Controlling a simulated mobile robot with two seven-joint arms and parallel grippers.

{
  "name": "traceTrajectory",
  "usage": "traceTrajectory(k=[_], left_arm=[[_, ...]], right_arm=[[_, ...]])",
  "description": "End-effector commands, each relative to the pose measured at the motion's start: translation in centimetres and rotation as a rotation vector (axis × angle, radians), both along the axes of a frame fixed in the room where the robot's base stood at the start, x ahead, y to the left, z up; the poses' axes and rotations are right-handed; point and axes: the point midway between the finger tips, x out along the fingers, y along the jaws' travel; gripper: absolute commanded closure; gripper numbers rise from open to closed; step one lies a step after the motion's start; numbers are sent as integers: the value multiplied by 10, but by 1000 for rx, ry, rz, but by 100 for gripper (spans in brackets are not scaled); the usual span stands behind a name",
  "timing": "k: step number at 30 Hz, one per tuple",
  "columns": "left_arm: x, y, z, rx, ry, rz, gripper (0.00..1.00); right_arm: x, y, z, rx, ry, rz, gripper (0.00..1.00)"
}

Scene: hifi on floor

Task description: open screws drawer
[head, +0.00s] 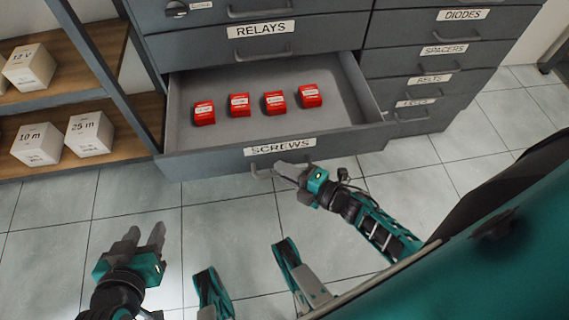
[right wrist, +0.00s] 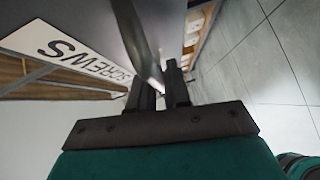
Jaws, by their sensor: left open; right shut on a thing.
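The grey screws drawer (head: 225,160) is pulled well out of the cabinet, with its inside showing in the head view. Its SCREWS label (head: 280,147) is on the front, and the label also shows in the right wrist view (right wrist: 85,55). Several red boxes (head: 239,104) stand in a row inside it. My right gripper (head: 280,172) is at the drawer front, shut on the handle (head: 262,172). The handle shows as a metal bar (right wrist: 138,45) running between the fingers in the right wrist view. My left gripper (head: 145,238) is open and empty above the floor, apart from the drawer.
The RELAYS drawer (head: 330,38) above is shut. A column of shut drawers (head: 440,52) stands to the right. A wooden shelf (head: 60,178) with white boxes (head: 89,133) is at the left. The tiled floor (head: 220,215) before the drawer is clear.

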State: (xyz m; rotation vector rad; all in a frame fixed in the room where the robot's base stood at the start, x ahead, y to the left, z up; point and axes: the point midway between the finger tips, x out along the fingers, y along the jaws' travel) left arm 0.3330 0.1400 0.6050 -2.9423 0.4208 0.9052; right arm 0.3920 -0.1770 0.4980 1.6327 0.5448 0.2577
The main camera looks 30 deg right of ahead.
Motion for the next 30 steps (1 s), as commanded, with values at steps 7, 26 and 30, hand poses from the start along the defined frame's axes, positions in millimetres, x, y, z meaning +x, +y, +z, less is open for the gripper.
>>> traceTrajectory(k=[7, 26, 30], left_arm=[[1, 1, 2, 0, -6, 3, 57], [0, 2, 1, 2, -3, 3, 57], [0, 2, 1, 3, -2, 3, 57]], right_arm=[[-5, 0, 0, -1, 0, -3, 100], [-6, 1, 0, 0, 0, -2, 64], [-6, 1, 0, 0, 0, -1, 64]])
